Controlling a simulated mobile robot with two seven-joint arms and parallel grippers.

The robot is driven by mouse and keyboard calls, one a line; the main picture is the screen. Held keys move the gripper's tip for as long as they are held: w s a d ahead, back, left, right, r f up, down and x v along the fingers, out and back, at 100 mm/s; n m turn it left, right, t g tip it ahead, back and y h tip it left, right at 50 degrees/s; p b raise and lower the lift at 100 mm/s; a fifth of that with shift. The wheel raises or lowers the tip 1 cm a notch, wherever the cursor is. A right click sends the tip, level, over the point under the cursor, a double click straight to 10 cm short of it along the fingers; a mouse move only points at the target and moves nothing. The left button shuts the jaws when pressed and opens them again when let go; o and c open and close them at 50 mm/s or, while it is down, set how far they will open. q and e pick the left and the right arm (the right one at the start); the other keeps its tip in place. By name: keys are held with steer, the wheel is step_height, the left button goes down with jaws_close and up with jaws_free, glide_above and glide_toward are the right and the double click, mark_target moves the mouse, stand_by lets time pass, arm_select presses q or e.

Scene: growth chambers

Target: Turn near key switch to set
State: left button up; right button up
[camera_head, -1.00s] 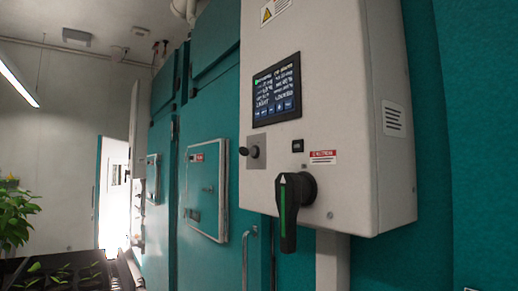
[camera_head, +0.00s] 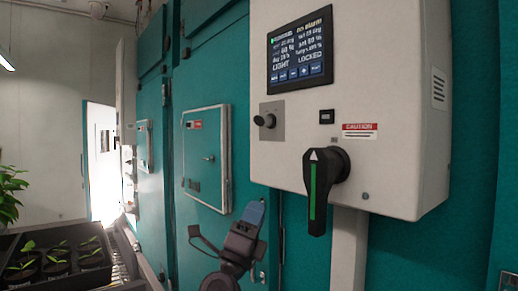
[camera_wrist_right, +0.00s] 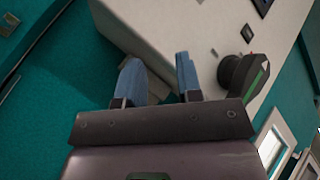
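The key switch (camera_head: 264,120) is a small dark knob on a square silver plate, on the front of the near white control box (camera_head: 290,155), left of and below its screen. Its set mark is too small to read. My right gripper (camera_head: 254,212) is below the key switch and apart from it, in front of the teal cabinet. In the right wrist view its two blue fingers (camera_wrist_right: 158,78) stand apart with nothing between them. I cannot make out the key switch in that view. My left gripper is not in view.
A large black rotary handle with a green stripe (camera_head: 319,190) sticks out of the box's lower front, and also shows in the right wrist view (camera_wrist_right: 243,76). The lit screen (camera_head: 300,50) reads LOCKED. A seedling tray (camera_head: 100,262) stands at lower left.

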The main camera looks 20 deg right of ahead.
mark_target(258, 118)
steer(key=a+r+m+g+y+p, duration=0.1)
steer(key=a+r+m+g, duration=0.25)
steer(key=r, duration=0.55)
steer(key=a+r+m+g+y, duration=0.1)
steer(key=a+r+m+g, duration=0.15)
steer(key=r+m, duration=0.4)
steer(key=shift+n, duration=0.7)
steer(key=x, duration=0.3)
steer(key=r+p+x, duration=0.1)
steer(key=x, duration=0.2)
steer(key=p+x, duration=0.1)
steer(key=x, duration=0.2)
steer(key=shift+w+r, duration=0.1)
steer(key=shift+r, duration=0.3)
steer(key=shift+w+d+r, duration=0.2)
steer(key=shift+w+d, duration=0.15)
steer(key=shift+d, duration=0.25)
steer(key=c, duration=0.6)
